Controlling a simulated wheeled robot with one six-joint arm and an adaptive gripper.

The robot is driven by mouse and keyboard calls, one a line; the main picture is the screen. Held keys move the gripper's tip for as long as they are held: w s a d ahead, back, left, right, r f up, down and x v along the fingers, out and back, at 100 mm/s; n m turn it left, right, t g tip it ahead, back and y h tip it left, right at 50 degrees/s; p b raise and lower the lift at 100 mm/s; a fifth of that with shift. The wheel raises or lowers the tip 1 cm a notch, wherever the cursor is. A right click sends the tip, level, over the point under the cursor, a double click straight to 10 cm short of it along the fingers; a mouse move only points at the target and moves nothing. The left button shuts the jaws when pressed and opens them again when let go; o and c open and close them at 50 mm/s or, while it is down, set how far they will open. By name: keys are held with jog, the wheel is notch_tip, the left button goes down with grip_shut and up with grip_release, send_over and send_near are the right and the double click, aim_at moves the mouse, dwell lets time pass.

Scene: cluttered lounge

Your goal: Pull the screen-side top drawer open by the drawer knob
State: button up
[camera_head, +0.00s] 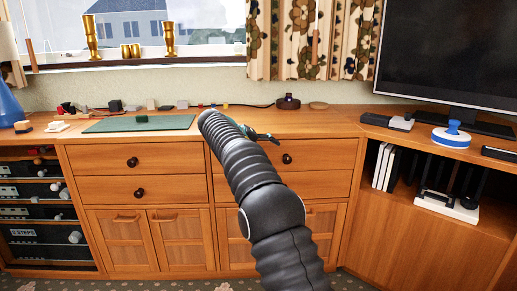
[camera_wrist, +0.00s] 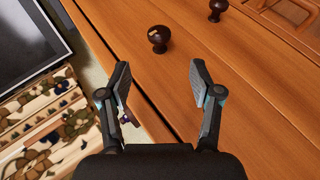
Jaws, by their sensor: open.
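The screen-side top drawer (camera_head: 325,155) is in the right-hand drawer column of the wooden cabinet, and its front looks flush. Its round dark drawer knob (camera_head: 287,158) also shows in the wrist view (camera_wrist: 158,38), ahead of the gap between my fingertips. My gripper (camera_wrist: 159,75) is open and empty, with the knob beyond its tips and not touched. In the head view my gripper (camera_head: 262,136) is near the cabinet's top edge, up and left of the knob, partly hidden by my arm. A second dark knob (camera_wrist: 217,8) sits farther off in the wrist view.
The screen (camera_head: 450,55) stands on the right-hand unit. A black round device (camera_head: 288,102) and several small items lie along the cabinet top, with a green mat (camera_head: 140,123) at left. An open shelf (camera_head: 425,180) holds white cases at right. My arm covers the cabinet's middle.

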aim_at(284, 157)
jog(key=b+x, duration=0.1)
jog(key=x, duration=0.7)
jog(key=shift+d+f, duration=0.1)
jog(key=shift+d, duration=0.05)
jog(key=c, duration=1.2)
jog(key=shift+f, duration=0.1)
jog(key=shift+s+b, duration=1.25)
jog(key=shift+b, duration=0.5)
jog(key=shift+s, duration=2.85)
